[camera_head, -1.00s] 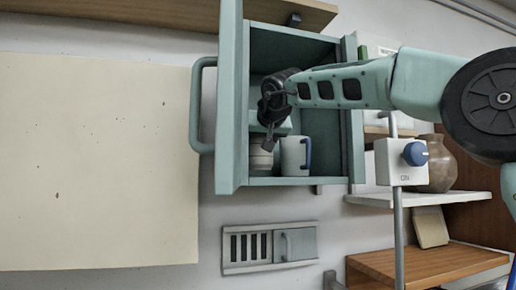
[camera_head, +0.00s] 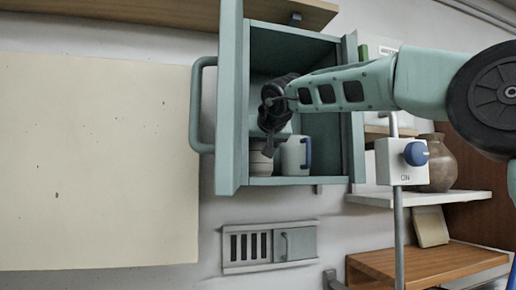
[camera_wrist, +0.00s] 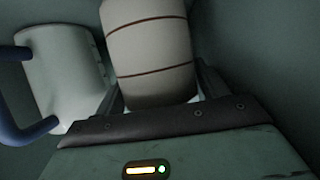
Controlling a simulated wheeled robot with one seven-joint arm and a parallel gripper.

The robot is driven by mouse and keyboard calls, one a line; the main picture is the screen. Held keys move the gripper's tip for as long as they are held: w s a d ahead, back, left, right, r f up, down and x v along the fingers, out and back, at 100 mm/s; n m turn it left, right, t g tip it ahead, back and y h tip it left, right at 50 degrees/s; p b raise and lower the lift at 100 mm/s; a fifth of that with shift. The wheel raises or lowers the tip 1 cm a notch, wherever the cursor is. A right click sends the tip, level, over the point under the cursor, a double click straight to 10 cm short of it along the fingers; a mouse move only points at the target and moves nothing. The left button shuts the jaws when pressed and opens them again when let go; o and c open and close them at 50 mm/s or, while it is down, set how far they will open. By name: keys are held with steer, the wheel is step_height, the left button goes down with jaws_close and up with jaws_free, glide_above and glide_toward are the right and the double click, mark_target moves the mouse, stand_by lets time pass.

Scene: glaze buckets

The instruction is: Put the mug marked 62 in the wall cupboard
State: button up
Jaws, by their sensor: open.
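The wall cupboard (camera_head: 356,130) is green and its door (camera_head: 231,110) stands open at the left. Inside on its floor stand a cream cup with brown bands (camera_head: 260,160) and a white mug with a blue handle (camera_head: 294,157), side by side. In the wrist view the banded cup (camera_wrist: 150,45) is between the fingers of my gripper (camera_wrist: 160,95), and the white mug (camera_wrist: 65,75) is to its left. My gripper is open, inside the cupboard; in the head view (camera_head: 270,135) it is just above the banded cup. No number 62 is readable on either.
A post with a blue-knobbed box (camera_head: 402,160) stands right of the cupboard. Behind it a brown vase (camera_head: 440,165) sits on a white shelf (camera_head: 450,198). A wooden shelf (camera_head: 425,262) is below. A grey vent (camera_head: 270,247) is under the cupboard.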

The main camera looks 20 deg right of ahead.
steer(key=b+v, duration=0.3)
steer(key=v, duration=0.8)
steer(key=shift+s, duration=0.3)
steer(key=shift+s, duration=0.1)
